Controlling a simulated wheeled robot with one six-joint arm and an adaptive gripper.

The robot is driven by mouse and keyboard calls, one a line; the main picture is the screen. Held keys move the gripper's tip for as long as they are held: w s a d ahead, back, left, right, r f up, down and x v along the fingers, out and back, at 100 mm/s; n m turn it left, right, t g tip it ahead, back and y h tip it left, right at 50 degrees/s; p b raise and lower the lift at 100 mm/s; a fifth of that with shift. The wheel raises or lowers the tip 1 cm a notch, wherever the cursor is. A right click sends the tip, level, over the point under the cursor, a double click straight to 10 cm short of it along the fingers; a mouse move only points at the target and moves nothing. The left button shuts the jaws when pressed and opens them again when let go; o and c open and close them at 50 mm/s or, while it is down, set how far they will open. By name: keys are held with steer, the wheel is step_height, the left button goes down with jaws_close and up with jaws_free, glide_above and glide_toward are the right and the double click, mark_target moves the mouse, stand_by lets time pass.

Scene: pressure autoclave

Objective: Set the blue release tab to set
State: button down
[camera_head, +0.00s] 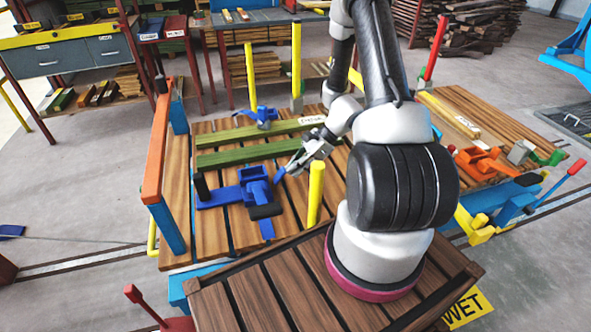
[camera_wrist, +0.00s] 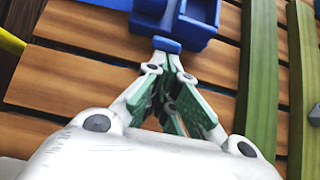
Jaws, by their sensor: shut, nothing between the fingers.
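A blue latch-like fixture (camera_head: 228,195) lies on the slatted wooden table, with a box-shaped block and a black-ended handle. A small blue tab (camera_head: 280,174) sticks out from its right side, toward my gripper. In the wrist view the blue tab (camera_wrist: 166,44) shows at the top centre, below the blue block (camera_wrist: 190,28). My gripper (camera_head: 291,169) is shut and empty, its fingertips at the tab's near end. They look touching or nearly so; I cannot tell which. The fingers also show in the wrist view (camera_wrist: 167,64). I see no readable set marking.
Two green beams (camera_head: 246,153) lie behind the fixture. A yellow post (camera_head: 315,190) stands just right of it, close to my arm. An orange-topped rail (camera_head: 157,145) stands at the left. Bare slats (camera_head: 215,235) lie in front of the fixture.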

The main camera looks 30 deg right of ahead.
mark_target(283, 168)
steer(key=shift+a+r+h, duration=0.1)
steer(key=shift+r+h, duration=0.1)
steer(key=shift+h, duration=0.1)
steer(key=shift+w+a+r+g+h, duration=0.15)
steer(key=shift+a+r+h, duration=0.3)
steer(key=shift+h, duration=0.3)
steer(key=shift+a+r+g+h, duration=0.15)
steer(key=shift+a+r+h, duration=0.25)
steer(key=shift+h, duration=0.35)
steer(key=shift+w+a+r, duration=0.1)
steer(key=shift+a+r, duration=0.15)
steer(key=shift+r, duration=0.05)
steer(key=shift+r, duration=0.75)
